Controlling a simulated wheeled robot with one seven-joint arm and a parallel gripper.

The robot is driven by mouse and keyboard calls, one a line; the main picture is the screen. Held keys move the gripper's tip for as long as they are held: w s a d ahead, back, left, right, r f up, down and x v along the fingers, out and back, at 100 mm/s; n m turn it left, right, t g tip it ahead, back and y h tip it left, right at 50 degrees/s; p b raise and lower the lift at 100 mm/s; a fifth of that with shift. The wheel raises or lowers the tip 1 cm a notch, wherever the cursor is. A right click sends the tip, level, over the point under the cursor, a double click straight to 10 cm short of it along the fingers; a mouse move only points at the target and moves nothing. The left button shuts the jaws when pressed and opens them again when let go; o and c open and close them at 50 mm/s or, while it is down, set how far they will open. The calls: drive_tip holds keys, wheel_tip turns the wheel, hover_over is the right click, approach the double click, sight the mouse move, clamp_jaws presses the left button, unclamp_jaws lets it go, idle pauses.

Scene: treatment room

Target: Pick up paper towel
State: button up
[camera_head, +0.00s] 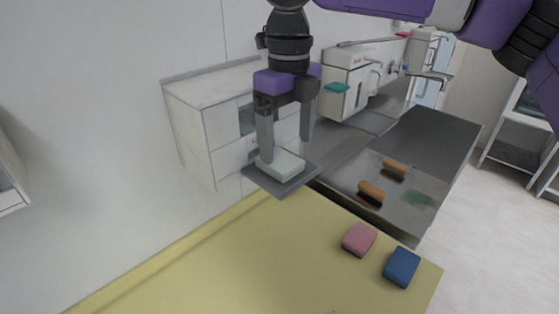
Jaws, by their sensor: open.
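A small white block, which appears to be the paper towel (284,165), lies on a flat dark grey plate (285,189) at the middle of the head view. My gripper (286,151) points down over it with its two fingers spread apart. The left finger's tip is at the block's left side in the picture. The right finger's tip is above and beyond its right end. I cannot tell whether either finger touches it. Nothing is held between the fingers.
A yellow counter (240,255) fills the foreground, largely clear, with a pink sponge (359,238) and a blue sponge (402,266) at its right. A metal sink counter with two brown-handled brushes (372,192) lies beyond. A white wall cabinet (205,125) stands close behind my gripper.

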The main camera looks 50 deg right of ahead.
sight(287, 163)
drive_tip(key=shift+f+p, duration=0.7)
drive_tip(key=shift+f, duration=1.6)
drive_tip(key=c, duration=1.4)
wheel_tip(287, 163, up, 20)
drive_tip(key=p, duration=0.7)
drive_tip(key=o, duration=0.5)
drive_tip(key=shift+c, duration=0.2)
drive_tip(key=c, duration=0.3)
drive_tip(key=shift+c, duration=0.4)
